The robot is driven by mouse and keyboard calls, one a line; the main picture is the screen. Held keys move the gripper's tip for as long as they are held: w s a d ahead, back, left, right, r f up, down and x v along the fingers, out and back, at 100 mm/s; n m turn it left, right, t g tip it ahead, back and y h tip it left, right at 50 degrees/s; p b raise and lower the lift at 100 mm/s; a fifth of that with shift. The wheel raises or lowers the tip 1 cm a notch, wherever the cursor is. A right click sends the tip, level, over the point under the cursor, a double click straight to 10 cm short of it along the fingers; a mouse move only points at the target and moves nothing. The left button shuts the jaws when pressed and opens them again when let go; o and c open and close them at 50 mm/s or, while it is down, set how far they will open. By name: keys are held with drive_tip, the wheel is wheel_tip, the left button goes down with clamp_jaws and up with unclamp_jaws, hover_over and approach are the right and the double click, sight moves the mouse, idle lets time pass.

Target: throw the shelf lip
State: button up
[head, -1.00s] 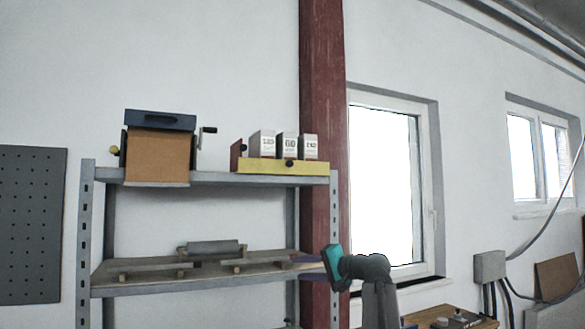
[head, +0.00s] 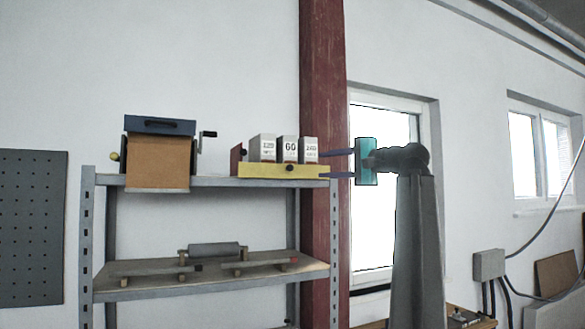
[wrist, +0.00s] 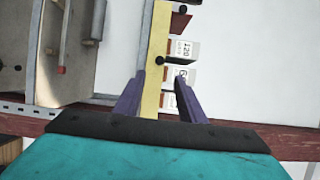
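The shelf lip is a long yellow board (head: 262,169) with a black knob (head: 289,168) along the front of the top shelf. In the wrist view the yellow board (wrist: 155,35) runs lengthwise away from me, with the knob (wrist: 160,61) just past my fingertips. My gripper (head: 323,164) is at the board's right end, its two purple fingers apart, one higher and one lower. In the wrist view my gripper (wrist: 161,80) is open, with the board's near end between the fingers. I cannot tell whether a finger touches the board.
Three white numbered boxes (head: 289,147) stand behind the board, with a dark red end piece (head: 237,157) at its left. A cranked box with a brown front (head: 160,160) is farther left. A roller (head: 214,249) lies on the lower shelf. A red column (head: 323,90) stands behind.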

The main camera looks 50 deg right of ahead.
sight(291, 168)
drive_tip(key=shift+w, duration=0.1)
drive_tip(key=w+p, duration=0.3)
drive_tip(key=w, duration=1)
drive_tip(key=shift+w, duration=0.3)
drive_tip(key=shift+a, duration=0.1)
clamp_jaws()
drive_tip(key=shift+a, duration=0.35)
drive_tip(key=shift+d, duration=0.3)
